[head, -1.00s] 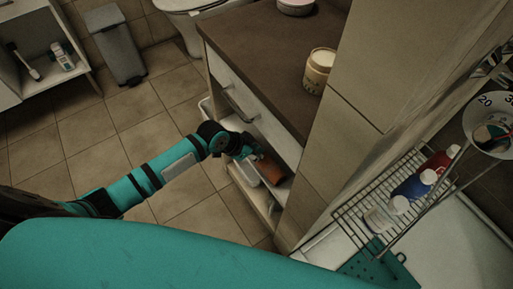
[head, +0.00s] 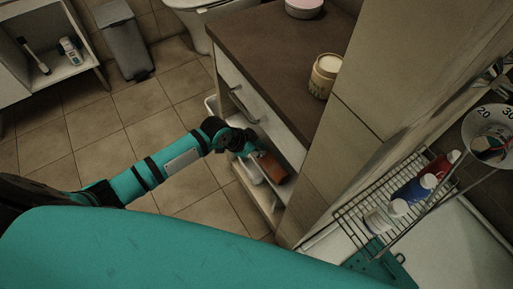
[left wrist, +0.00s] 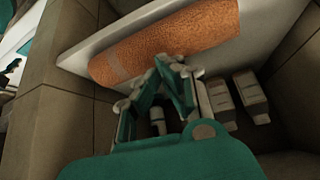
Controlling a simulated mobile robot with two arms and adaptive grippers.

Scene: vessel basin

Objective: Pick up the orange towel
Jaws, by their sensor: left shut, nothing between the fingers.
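The orange towel (head: 273,168) is a roll lying on the white shelf of the open cabinet below the counter. It also shows large in the left wrist view (left wrist: 185,46), lying slantwise on the white shelf board. My left gripper (head: 256,151) reaches into the cabinet opening from the left, beside the towel. In the left wrist view its fingers (left wrist: 171,72) are shut, empty, and overlap the towel's lower edge in the picture. I cannot tell whether they touch it. My right gripper is not in view.
The cabinet's drawer front (head: 256,108) is just above the towel. A white container (head: 251,171) sits beside it. The brown counter (head: 270,50) holds a jar (head: 324,75). A wire rack (head: 362,208) with bottles stands right. The tiled floor (head: 110,140) at left is clear.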

